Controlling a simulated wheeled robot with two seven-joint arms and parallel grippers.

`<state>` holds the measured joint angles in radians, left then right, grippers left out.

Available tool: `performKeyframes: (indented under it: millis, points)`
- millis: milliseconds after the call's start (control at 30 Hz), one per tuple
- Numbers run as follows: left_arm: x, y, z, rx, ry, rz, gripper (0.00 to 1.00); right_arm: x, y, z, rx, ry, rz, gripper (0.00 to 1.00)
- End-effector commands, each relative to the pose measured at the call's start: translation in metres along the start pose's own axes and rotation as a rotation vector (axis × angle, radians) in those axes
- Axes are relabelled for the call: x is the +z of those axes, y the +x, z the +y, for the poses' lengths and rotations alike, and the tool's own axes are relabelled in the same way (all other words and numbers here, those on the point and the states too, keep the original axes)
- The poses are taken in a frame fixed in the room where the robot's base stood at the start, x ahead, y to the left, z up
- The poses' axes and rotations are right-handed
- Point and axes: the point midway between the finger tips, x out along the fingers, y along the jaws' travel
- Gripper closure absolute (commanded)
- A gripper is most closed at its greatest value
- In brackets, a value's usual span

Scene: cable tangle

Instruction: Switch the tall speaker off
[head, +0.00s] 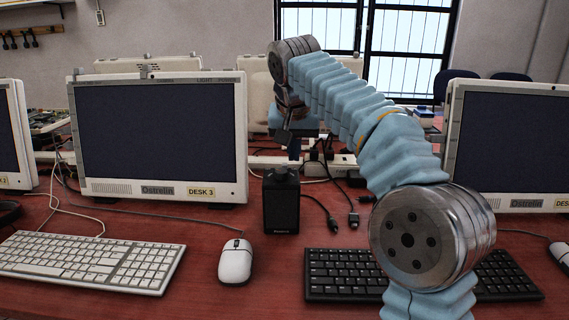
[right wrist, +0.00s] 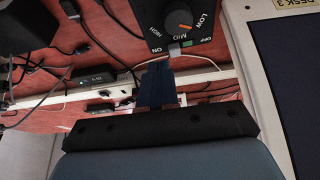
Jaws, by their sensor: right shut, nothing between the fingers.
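The tall speaker (head: 281,203) is a black upright box between the white mouse and the black keyboard. In the right wrist view its control panel (right wrist: 180,20) shows a knob (right wrist: 178,22) with an orange mark, and a small slide switch (right wrist: 175,46) between ON and OFF labels. Some green shows beside the switch at the OFF side. My right gripper (head: 293,157) is above and behind the speaker, reaching down. In the right wrist view its shut, empty fingertips (right wrist: 157,66) are close to the switch's ON side; I cannot tell whether they touch. My left gripper is out of view.
A DESK 3 monitor (head: 160,140) stands left of the speaker, with a white keyboard (head: 90,260) and white mouse (head: 235,261) in front. Cables and a power strip (head: 265,161) lie behind it. A black keyboard (head: 340,273) lies right, partly under my arm.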

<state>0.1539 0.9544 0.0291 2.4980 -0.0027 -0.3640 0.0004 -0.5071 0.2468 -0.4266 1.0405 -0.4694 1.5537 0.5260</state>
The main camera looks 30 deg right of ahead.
Motion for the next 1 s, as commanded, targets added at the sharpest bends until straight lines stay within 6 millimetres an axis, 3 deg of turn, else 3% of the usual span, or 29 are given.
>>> performKeyframes:
  millis: [1000]
  points:
    - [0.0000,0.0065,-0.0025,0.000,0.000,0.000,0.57,0.0035,0.0082,0.0001,0.000,0.000,0.000,1.00]
